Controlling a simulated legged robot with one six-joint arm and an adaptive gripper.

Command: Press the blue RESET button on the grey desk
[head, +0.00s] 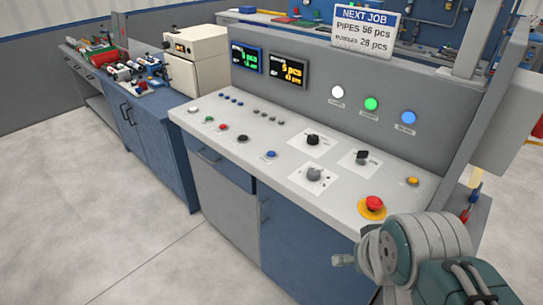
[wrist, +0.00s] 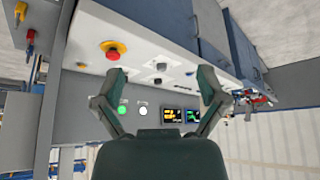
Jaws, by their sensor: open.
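The grey desk (head: 235,116) has a sloping top with several buttons and knobs. A blue button (head: 271,154) sits near its front edge, right of a black button; its label is too small to read. A small blue spot in the wrist view (wrist: 190,73), near the right finger, looks like the same button. My gripper (wrist: 163,75) is open and empty, its two fingers spread wide, with the desk beyond them in an upside-down view. The gripper's fingers cannot be made out in the head view, where my arm fills the lower right corner.
A red emergency-stop button on a yellow base (head: 372,207) stands at the desk's right front, close to my arm. Knobs (head: 314,175) rise from the desk top. The upright panel (head: 300,105) behind carries screens and white, green and blue round lights. Floor in front is clear.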

